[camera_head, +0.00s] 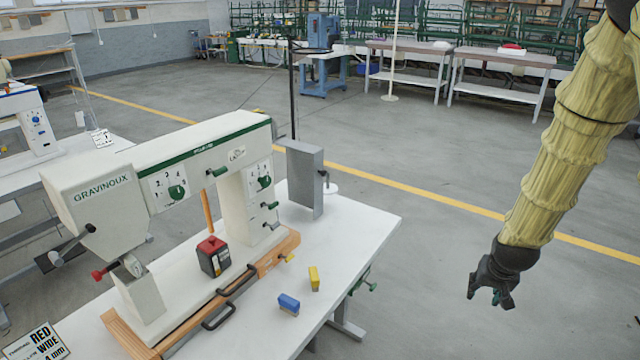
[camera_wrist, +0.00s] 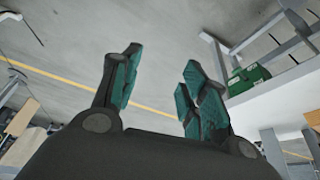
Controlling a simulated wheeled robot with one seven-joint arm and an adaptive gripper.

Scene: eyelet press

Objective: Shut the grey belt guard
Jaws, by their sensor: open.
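The grey belt guard (camera_head: 303,178) is an upright flat grey box at the right end of the white machine (camera_head: 160,180) marked GRAVINOUX. It stands out at an angle from the machine's end, with a small dark knob (camera_head: 324,176) on its right side. How it is hinged to the machine is hidden. My gripper (camera_head: 490,298) hangs in free air to the right of the table, well apart from the guard and lower in the picture. In the wrist view my gripper (camera_wrist: 162,62) has its two green-padded fingers apart with nothing between them.
The white table (camera_head: 355,235) carries a blue block (camera_head: 289,304), a yellow block (camera_head: 314,278) and a red-topped dark box (camera_head: 213,256). A thin black pole (camera_head: 292,95) rises behind the guard. Open floor lies between the table and my arm. In the wrist view a green unit (camera_wrist: 248,79) shows.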

